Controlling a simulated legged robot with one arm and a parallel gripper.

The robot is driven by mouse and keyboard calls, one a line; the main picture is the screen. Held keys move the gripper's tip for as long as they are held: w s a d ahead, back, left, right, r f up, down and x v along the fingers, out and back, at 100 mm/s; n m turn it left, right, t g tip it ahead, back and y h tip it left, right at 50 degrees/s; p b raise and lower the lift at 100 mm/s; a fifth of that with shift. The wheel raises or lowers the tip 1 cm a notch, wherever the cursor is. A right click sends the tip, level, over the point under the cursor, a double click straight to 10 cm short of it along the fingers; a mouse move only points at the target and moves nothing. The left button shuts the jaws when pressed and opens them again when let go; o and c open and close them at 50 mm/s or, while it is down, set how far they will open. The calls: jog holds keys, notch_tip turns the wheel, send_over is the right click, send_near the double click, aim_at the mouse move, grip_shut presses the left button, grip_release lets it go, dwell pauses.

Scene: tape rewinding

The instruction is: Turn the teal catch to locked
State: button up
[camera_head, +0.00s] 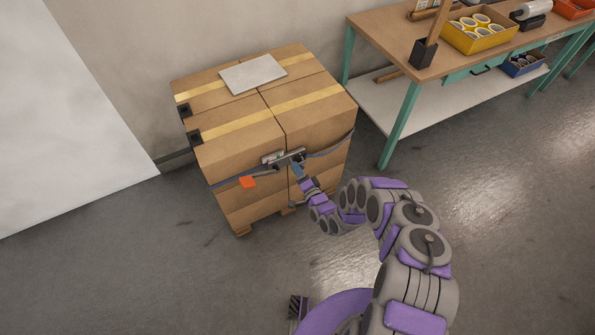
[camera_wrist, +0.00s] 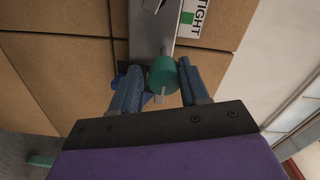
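The teal catch (camera_wrist: 163,76) is a round knob with a small pale pointer at its lower side. It sits on a grey metal tensioner (camera_wrist: 150,30) at the front of the boxes. In the wrist view my gripper (camera_wrist: 160,75) has one blue finger on each side of the catch, close to it. I cannot tell whether both fingers press on it. A label beside the tensioner shows "TIGHT" (camera_wrist: 197,17) and a green mark. In the head view my gripper (camera_head: 297,168) is at the tensioner (camera_head: 285,156), and the catch is too small to make out there.
The strapped boxes (camera_head: 240,160) stand on a pallet, with a grey plate (camera_head: 253,74) on top. An orange block (camera_head: 248,182) hangs at the strap, left of the tensioner. A workbench (camera_head: 400,40) stands to the right. The floor in front is clear.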

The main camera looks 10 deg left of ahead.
jog(key=shift+o, duration=1.1)
jog(key=shift+r, duration=0.1)
jog(key=shift+s, duration=0.1)
jog(key=v, duration=1.7)
jog(key=shift+d, duration=0.2)
